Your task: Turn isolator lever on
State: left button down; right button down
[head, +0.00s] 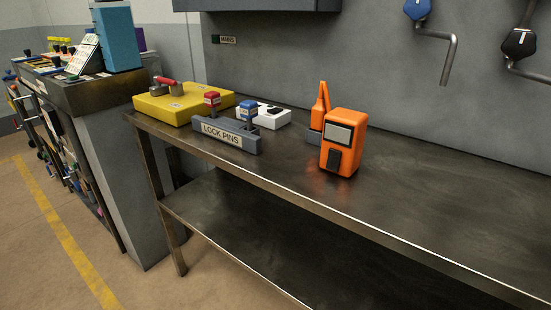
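No part clearly marked as the isolator shows. A wall label reading what looks like MAINS (224,40) sits below a dark grey box (262,4), whose upper part is cut off by the top edge; no lever shows on it. A yellow box (183,105) with a red handle (168,73) lies on the far left end of the bench. At the top right, a blue-hubbed crank (436,34) and a black-hubbed crank (522,44) are against the grey wall. Neither of my grippers is in view.
The dark metal bench (440,215) carries a LOCK PINS rack (227,135) with red and blue pins, a white box (268,117), and an orange handheld meter (343,142) beside an orange clamp-like tool (320,108). Its right half is clear. A cluttered cabinet (92,92) stands left.

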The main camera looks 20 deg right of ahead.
aim_at(158, 78)
jog(key=i+j+u, duration=0.15)
jog(key=i+j, duration=0.2)
jog(key=i+j+u, duration=0.2)
jog(key=i, duration=0.3)
